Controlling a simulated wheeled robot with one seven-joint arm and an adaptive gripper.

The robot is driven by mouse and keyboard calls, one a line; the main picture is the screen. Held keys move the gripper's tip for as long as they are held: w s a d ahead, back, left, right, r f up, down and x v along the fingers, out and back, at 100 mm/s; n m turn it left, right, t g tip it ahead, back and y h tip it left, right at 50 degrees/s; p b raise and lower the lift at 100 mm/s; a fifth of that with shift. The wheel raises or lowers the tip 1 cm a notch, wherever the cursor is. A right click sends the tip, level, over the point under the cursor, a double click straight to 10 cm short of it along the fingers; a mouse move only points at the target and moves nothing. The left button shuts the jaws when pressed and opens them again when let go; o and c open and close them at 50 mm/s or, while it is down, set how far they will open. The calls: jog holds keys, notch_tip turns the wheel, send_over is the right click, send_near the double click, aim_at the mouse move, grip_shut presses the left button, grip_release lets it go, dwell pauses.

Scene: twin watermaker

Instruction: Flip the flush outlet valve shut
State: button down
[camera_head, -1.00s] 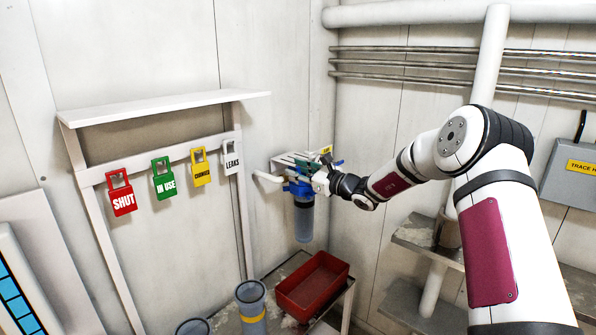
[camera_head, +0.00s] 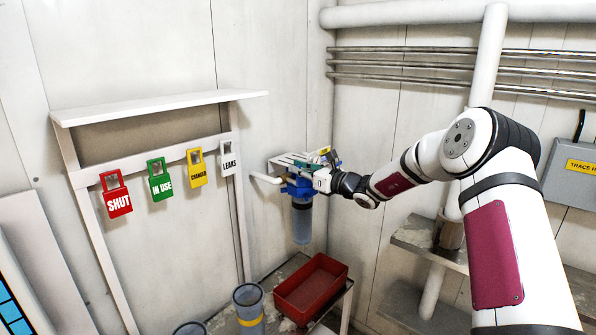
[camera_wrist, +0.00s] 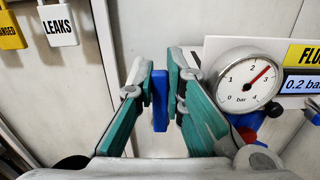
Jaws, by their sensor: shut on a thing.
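My gripper (camera_wrist: 160,98) is shut on a blue handle (camera_wrist: 160,105), which stands upright between its green-lined fingers in the wrist view. I take it to be the valve handle; its pivot is hidden. In the head view my gripper (camera_head: 310,176) is at the blue-topped filter housing (camera_head: 302,217) on the wall, and the fingers partly hide the fittings there. A round pressure gauge (camera_wrist: 248,82), with its red needle between 2 and 3 bar, is just right of the fingers in the wrist view.
A display reading 0.2 bar (camera_wrist: 302,83) is beside the gauge. A tag rack (camera_head: 160,165) holds SHUT, IN USE, CHANGED and LEAKS tags at left. A red tray (camera_head: 311,287) and grey cylinders (camera_head: 249,305) are below. Pipes (camera_head: 450,66) run along the right wall.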

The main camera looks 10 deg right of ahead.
jog(key=c, duration=1.6)
grip_release()
jog(key=shift+c, duration=0.2)
jog(key=shift+d, duration=0.1)
jog(key=shift+r, duration=0.1)
